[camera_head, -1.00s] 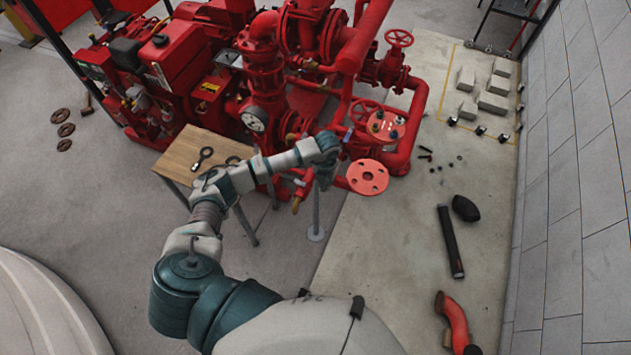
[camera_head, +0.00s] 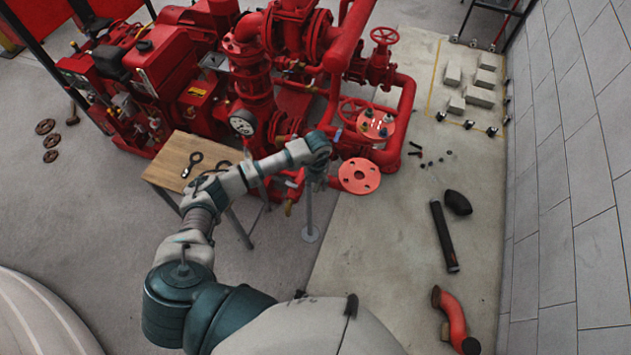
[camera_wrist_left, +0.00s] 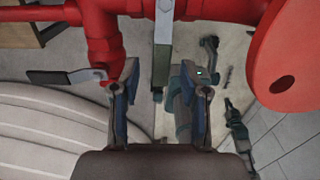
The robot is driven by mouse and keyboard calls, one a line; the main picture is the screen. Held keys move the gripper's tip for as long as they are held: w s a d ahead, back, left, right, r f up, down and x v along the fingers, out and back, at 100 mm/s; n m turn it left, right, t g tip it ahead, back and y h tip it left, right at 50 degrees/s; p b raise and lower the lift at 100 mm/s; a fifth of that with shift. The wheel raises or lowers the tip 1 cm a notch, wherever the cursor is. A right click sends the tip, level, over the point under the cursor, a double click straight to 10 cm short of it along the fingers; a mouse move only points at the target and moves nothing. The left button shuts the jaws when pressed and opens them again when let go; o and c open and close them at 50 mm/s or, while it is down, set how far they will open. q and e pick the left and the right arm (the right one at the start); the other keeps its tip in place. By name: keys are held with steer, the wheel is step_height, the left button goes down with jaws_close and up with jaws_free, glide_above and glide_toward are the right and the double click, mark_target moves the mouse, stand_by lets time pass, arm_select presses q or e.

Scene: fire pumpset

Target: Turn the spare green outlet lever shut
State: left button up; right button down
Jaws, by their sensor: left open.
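My left gripper (camera_wrist_left: 158,88) is open in the left wrist view, one finger on each side of a narrow green lever (camera_wrist_left: 160,66). The lever hangs down from a pale metal part and lies between the fingers; I cannot tell whether either finger touches it. A second lever with a dark grip (camera_wrist_left: 58,77) sticks out left from the red pipe. In the head view my left gripper (camera_head: 318,172) is beside the red outlet pipework, its fingers small and partly hidden, and I cannot make out the green lever there. My right gripper is not in view.
A red flange (camera_head: 359,177) is close to the right of the gripper. A wooden-topped table (camera_head: 176,165) stands left, below my arm. A black tube (camera_head: 444,236) and a red bent pipe (camera_head: 452,315) lie on the floor at right, before a grey wall (camera_head: 570,180).

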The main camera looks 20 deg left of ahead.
arm_select(q)
step_height(320, 180, up, 12)
steer(key=shift+w, duration=0.15)
steer(key=shift+a+f, duration=0.1)
